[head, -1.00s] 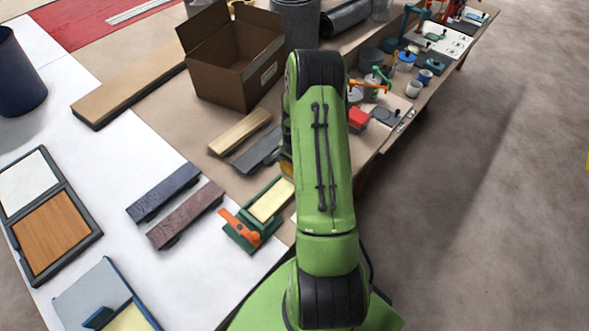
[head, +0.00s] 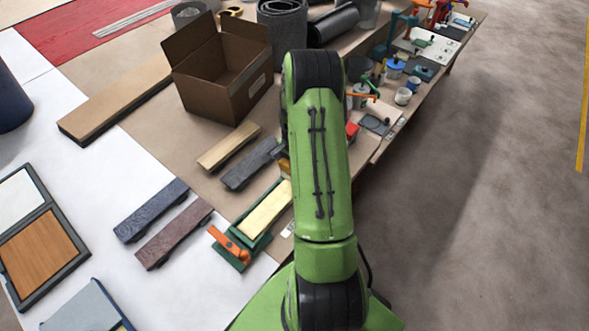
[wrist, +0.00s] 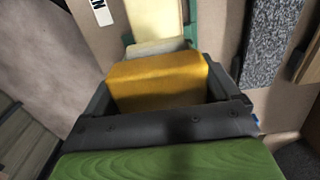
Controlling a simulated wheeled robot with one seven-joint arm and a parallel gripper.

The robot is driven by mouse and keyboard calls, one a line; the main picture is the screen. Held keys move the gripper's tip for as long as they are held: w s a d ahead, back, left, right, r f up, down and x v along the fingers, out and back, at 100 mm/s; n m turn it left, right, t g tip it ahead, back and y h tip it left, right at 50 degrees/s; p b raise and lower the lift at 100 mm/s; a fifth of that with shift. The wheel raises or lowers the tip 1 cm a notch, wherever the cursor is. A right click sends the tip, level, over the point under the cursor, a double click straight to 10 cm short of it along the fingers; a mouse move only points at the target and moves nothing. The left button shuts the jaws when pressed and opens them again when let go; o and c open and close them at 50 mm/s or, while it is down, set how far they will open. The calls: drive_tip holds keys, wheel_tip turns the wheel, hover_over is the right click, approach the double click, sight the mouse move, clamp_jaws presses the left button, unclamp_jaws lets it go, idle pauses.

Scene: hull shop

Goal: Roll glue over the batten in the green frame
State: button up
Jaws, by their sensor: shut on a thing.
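The green frame (head: 262,243) lies on the bench just left of my arm, with a pale yellow batten (head: 268,206) in it and an orange lever (head: 230,245) at its near end. In the wrist view the batten (wrist: 152,18) shows at the top, with a strip of the green frame (wrist: 191,22) beside it. My gripper (wrist: 157,88) is shut on an amber block-like handle (wrist: 155,75). A pale grey edge (wrist: 158,48) shows just beyond the handle, towards the batten; whether it touches the batten is unclear. In the head view my arm mostly hides the gripper.
Dark battens (head: 152,210), a grey piece (head: 248,165) and a light wood piece (head: 228,147) lie left of and beyond the frame. An open cardboard box (head: 222,75) stands farther back. Pots (head: 403,96) and tools line the bench's right side. Open floor (head: 480,220) lies to the right.

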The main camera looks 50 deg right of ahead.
drive_tip(key=shift+d+r+p, duration=0.2)
drive_tip(key=shift+r+p, duration=0.2)
drive_tip(key=shift+r, duration=0.35)
drive_tip(key=shift+a+r+p, duration=0.1)
drive_tip(key=shift+r+p, duration=0.9)
drive_tip(key=shift+r, duration=0.7)
